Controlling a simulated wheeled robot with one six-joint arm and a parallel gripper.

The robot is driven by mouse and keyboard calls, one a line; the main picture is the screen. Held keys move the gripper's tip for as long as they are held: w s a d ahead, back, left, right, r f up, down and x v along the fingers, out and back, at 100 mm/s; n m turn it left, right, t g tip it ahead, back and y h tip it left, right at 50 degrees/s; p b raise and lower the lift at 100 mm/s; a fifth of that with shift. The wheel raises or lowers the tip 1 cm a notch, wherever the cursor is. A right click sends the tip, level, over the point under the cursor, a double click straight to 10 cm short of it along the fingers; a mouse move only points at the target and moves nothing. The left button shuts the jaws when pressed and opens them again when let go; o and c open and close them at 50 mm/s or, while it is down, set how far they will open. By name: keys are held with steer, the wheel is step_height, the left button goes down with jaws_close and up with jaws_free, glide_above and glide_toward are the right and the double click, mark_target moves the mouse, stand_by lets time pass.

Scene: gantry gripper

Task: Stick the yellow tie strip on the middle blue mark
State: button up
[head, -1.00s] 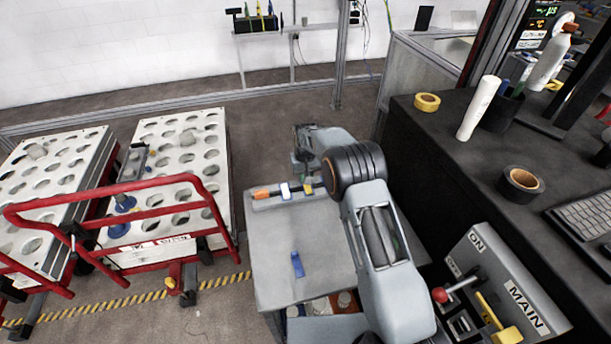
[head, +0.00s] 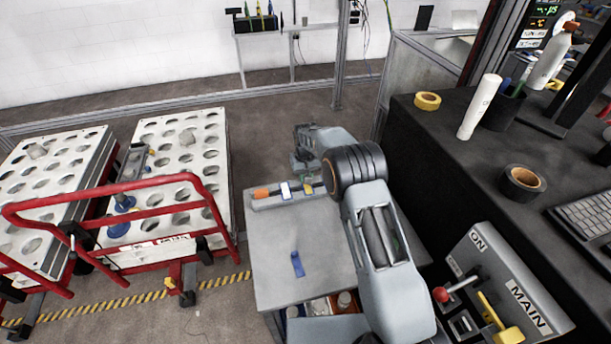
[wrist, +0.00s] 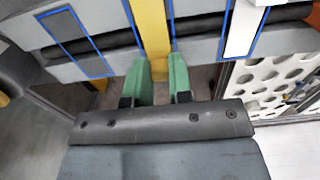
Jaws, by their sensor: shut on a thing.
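A yellow tie strip (wrist: 150,28) is held between the green fingertips of my gripper (wrist: 161,66) in the wrist view. It lies over the dark rod and grey bar, between the blue lines of the middle mark (wrist: 130,14); whether it touches the rod is unclear. A white strip (wrist: 242,30) sits inside the right blue mark (wrist: 226,28). The left blue mark (wrist: 75,42) has no strip in it. In the head view my gripper (head: 305,165) is above the bar's far right part, partly hidden by my arm.
The grey bar (head: 262,203) with its orange-ended rod (head: 262,193) lies at the back of a grey table (head: 265,250). A small blue piece (head: 297,264) lies on this table. A black desk (head: 450,130) stands to the right, and a red-railed cart (head: 105,195) to the left.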

stand_by(0.3)
steer(key=o, duration=1.3)
steer(key=shift+c, duration=0.2)
steer(key=shift+r+p, duration=1.9)
steer(key=shift+r, duration=1.6)
steer(key=shift+c, duration=0.2)
